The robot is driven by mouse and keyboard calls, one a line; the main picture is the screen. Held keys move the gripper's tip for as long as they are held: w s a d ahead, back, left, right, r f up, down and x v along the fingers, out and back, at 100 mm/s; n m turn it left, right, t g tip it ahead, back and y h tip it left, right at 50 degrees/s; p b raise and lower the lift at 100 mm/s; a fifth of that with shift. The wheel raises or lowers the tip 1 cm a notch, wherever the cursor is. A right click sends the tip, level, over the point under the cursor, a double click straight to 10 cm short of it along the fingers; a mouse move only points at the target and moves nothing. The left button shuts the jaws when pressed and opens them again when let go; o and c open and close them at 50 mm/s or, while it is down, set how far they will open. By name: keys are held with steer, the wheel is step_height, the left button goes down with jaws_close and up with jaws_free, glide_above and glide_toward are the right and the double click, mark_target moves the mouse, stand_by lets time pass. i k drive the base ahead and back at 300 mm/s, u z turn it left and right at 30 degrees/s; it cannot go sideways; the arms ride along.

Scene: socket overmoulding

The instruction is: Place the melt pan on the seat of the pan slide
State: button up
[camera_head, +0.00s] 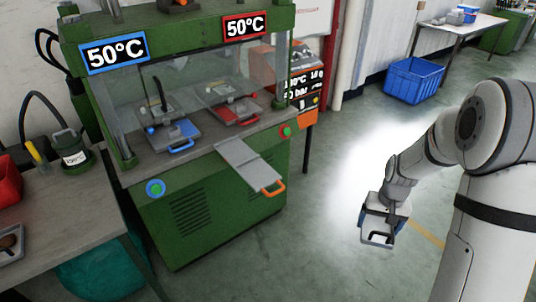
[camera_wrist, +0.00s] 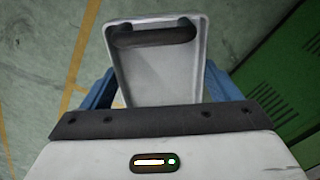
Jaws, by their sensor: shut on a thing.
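The melt pan is a shallow light grey tray with a raised rim; it shows in the head view (camera_head: 377,239) and the wrist view (camera_wrist: 155,75). A dark rounded bar lies across its far end. My gripper (camera_head: 380,215) is shut on the pan, its blue fingers at both sides in the wrist view (camera_wrist: 158,88). The pan is held in the air, right of the green press. The pan slide (camera_head: 246,160), a flat grey plate with an orange handle, sticks out from the press front, apart from the pan. No pan is on its visible part.
The green press (camera_head: 210,215) holds blue-handled and red-handled trays (camera_head: 172,134) behind a clear guard. A workbench (camera_head: 70,195) stands left with a dark green pot (camera_head: 70,150). A blue crate (camera_head: 413,82) is on the floor behind. Open floor separates my gripper from the press.

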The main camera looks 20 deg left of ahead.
mark_target(236, 150)
steer(key=z, duration=1.25)
steer(key=i, duration=0.1)
steer(key=u, duration=2.55)
